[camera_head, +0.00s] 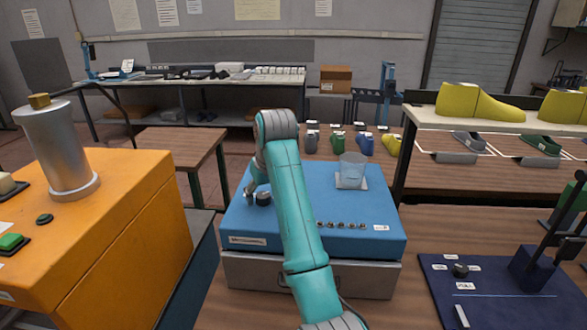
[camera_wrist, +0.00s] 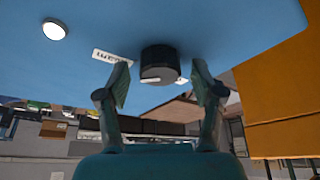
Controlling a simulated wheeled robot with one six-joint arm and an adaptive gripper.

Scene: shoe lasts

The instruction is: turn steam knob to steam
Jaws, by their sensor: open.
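The steam knob (camera_wrist: 160,66) is a short black cylinder with a white mark on its face, standing out from the blue surface. It also shows as a small dark knob on the blue box (camera_head: 300,205) in the head view. My gripper (camera_wrist: 159,74) is open, with one finger on each side of the knob; I cannot tell whether either touches it. A white label (camera_wrist: 112,58), apparently reading "steam", is left of the knob in the wrist view. Another label beyond the knob is partly hidden. In the head view my teal arm partly covers the box.
A clear cup (camera_head: 352,168) stands on the blue box, right of my arm. An orange machine (camera_head: 120,225) with a metal cylinder (camera_head: 58,150) is at the left. A dark blue panel (camera_head: 480,300) with a lever lies at the right. Several shoe lasts stand behind.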

